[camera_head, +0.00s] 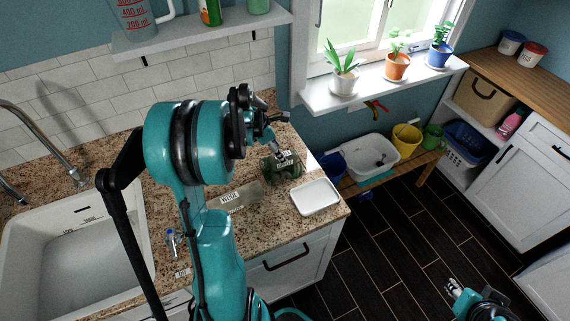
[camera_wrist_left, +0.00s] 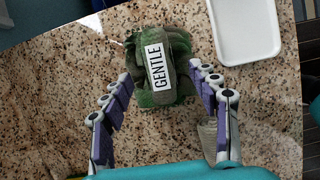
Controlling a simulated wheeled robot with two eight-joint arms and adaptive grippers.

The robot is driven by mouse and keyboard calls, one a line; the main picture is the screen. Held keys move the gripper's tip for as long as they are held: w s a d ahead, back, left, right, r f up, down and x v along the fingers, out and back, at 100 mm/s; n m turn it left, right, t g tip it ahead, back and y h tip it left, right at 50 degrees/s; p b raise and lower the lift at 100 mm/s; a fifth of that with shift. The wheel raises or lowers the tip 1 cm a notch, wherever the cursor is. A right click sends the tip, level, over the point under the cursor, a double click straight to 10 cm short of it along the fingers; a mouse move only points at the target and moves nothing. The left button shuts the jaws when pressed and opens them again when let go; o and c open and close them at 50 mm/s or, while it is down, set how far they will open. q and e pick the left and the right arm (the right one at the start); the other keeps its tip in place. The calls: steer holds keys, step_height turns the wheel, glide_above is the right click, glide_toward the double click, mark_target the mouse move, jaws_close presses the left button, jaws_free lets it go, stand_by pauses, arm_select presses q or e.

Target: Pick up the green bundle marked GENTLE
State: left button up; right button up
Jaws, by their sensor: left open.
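The green bundle marked GENTLE (camera_wrist_left: 178,48) lies on the speckled countertop; it is dark green with a white label. In the head view the bundle (camera_head: 270,169) sits near the counter's back right part. My left gripper (camera_wrist_left: 160,78) is open, with its purple-padded fingers on either side of the bundle and its label between them. Whether the pads touch it I cannot tell. In the head view my left gripper (camera_head: 279,143) is right above the bundle. My right gripper (camera_head: 455,289) shows at the lower right, over the floor, apart from the counter; its jaws are unclear.
A white tray (camera_head: 334,207) lies right of the bundle, near the counter edge. A greyish item labelled WOOL (camera_head: 247,193) lies in front of the bundle. A sink (camera_head: 40,240) is at left. A bench (camera_head: 412,170) with a basin and pots stands beyond the counter.

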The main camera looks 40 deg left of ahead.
arm_select(q)
steer(key=b+x, duration=0.1)
steer(key=x, duration=0.3)
steer(key=shift+w+f, duration=0.15)
steer(key=shift+f, duration=0.1)
steer(key=c, duration=1.3)
steer(key=shift+c, duration=0.2)
steer(key=shift+r, duration=0.2)
